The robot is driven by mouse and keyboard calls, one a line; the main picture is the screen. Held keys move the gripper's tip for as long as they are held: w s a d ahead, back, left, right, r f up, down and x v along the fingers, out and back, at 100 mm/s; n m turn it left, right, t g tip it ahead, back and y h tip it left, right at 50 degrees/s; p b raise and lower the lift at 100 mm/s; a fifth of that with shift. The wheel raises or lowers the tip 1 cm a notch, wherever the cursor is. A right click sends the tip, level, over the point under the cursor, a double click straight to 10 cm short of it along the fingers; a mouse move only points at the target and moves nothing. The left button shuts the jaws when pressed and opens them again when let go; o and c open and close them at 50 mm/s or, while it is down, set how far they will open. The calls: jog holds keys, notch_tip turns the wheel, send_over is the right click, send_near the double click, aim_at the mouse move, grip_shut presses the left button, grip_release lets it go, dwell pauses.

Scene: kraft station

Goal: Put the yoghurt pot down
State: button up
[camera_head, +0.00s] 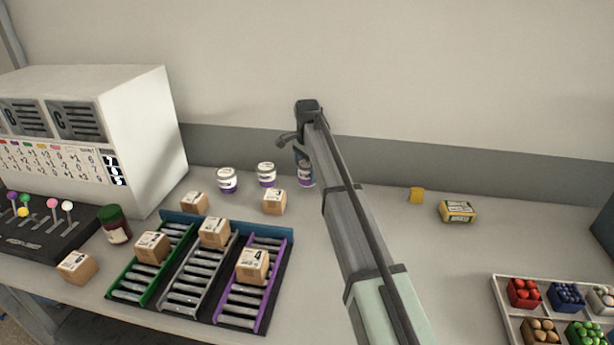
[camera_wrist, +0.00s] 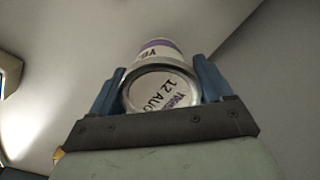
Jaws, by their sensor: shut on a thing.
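The yoghurt pot (camera_head: 306,183) is white with a purple band and sits at the lower end of my gripper (camera_head: 304,162), near the back of the table. In the wrist view the pot (camera_wrist: 162,88) shows its lid, printed "12 AUG", between the two blue fingers of my gripper (camera_wrist: 158,84). The fingers are shut on its sides. It looks upright, and its base is at or just above the tabletop; I cannot tell if it touches. Two similar pots, one (camera_head: 227,180) and another (camera_head: 266,174), stand to its left.
A small carton (camera_head: 274,202) stands left of and in front of the held pot. The roller rack (camera_head: 190,300) with cartons is front left.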

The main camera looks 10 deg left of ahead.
aim_at(307, 163)
jog(key=shift+f, duration=1.2)
jog(key=shift+f, duration=0.15)
jog(key=o, duration=1.1)
notch_tip(307, 163, up, 11)
jog(key=shift+r, duration=0.65)
jog(key=shift+d, duration=0.1)
